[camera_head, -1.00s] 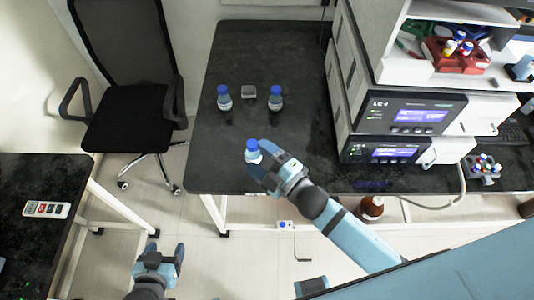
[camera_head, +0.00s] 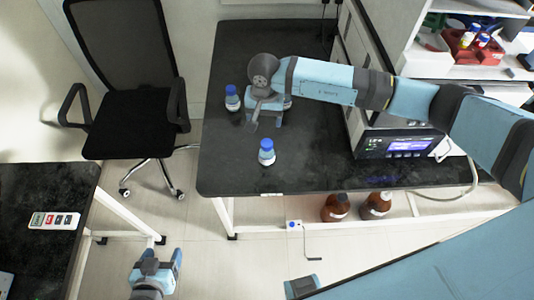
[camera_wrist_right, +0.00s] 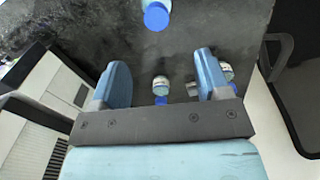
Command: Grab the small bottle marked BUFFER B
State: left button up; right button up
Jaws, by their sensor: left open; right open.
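Three small clear bottles with blue caps stand on the black bench: one front (camera_head: 266,152), one back left (camera_head: 232,97), and one back right (camera_head: 288,103), mostly hidden by my right gripper. Their labels are too small to read, so I cannot tell which is BUFFER B. My right gripper (camera_head: 265,119) is open over the back of the bench. In the right wrist view, the back right bottle (camera_wrist_right: 160,83) appears between its fingers, the back left bottle (camera_wrist_right: 227,72) shows beyond one finger, and the front bottle (camera_wrist_right: 156,14) is at the top. My left gripper (camera_head: 158,262) is open, low, away from the bench.
Stacked instruments (camera_head: 400,146) stand right on the bench. Brown bottles (camera_head: 336,207) are below the bench's front edge. A black chair (camera_head: 125,125) is left. The bench's front left is clear.

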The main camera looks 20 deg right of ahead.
aim_at(267, 143)
notch_tip(267, 143, down, 8)
jog(key=shift+f+p, duration=0.15)
jog(key=shift+p, duration=0.65)
jog(key=f, duration=0.1)
jog(key=f+p, duration=0.1)
jog(key=f, duration=0.2)
jog(key=shift+s+d+f+p, duration=0.1)
jog(key=shift+d+f+p, duration=0.1)
jog(key=shift+d+p, duration=0.1)
jog(key=shift+f, duration=0.35)
jog(key=shift+c, duration=0.5)
grip_shut()
jog(key=shift+r, duration=0.1)
